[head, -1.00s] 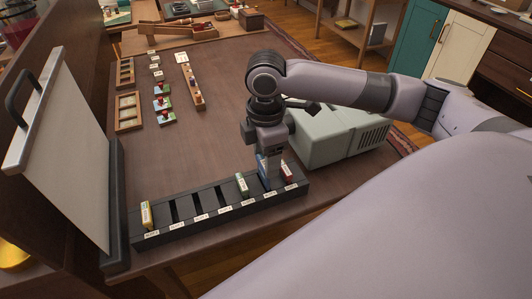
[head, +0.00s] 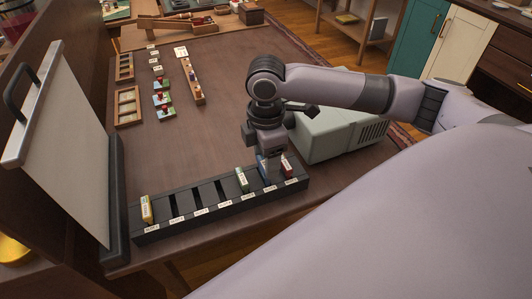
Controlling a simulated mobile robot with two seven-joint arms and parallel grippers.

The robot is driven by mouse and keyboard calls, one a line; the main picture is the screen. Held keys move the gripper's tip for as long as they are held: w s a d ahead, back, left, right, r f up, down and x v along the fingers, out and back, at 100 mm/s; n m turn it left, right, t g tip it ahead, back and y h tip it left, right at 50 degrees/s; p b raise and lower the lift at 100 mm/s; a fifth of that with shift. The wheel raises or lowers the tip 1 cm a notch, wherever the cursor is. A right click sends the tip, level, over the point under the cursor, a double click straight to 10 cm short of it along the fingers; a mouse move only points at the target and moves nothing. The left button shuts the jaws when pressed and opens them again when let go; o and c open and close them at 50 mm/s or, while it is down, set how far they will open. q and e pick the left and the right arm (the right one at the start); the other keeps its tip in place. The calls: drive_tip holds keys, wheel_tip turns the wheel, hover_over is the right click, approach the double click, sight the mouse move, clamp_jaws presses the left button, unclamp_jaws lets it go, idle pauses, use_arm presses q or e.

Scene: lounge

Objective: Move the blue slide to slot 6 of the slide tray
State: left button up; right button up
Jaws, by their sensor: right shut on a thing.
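The slide tray (head: 185,231) is a long black rack near the table's front edge, with a row of labelled slots. The label print is too small to read surely. The blue slide (head: 263,170) stands upright at the second slot from the right, between a green slide (head: 242,180) and a red slide (head: 287,168). My right gripper (head: 269,164) points down over this slot and is shut on the blue slide. The slide's lower edge is hard to see, so I cannot tell if it is fully seated. My left gripper is out of view.
A yellow slide (head: 147,209) stands in the leftmost slot; the slots between it and the green slide are empty. A pale projector-like box (head: 335,135) is close behind my right gripper. A white screen (head: 65,150) stands at left. The table's middle is mostly clear.

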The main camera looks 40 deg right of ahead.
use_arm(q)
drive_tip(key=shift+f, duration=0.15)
use_arm(e)
drive_tip(key=shift+f, duration=1.05)
drive_tip(key=o, duration=1.1)
drive_tip(key=shift+r+p, duration=0.55)
drive_tip(key=shift+r, duration=0.25)
wheel_tip(320, 180, up, 5)
drive_tip(key=p, duration=0.6)
drive_tip(key=shift+f, duration=0.2)
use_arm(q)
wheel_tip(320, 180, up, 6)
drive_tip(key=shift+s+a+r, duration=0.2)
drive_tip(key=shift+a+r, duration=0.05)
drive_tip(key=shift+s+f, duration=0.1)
use_arm(e)
drive_tip(key=shift+f, duration=0.1)
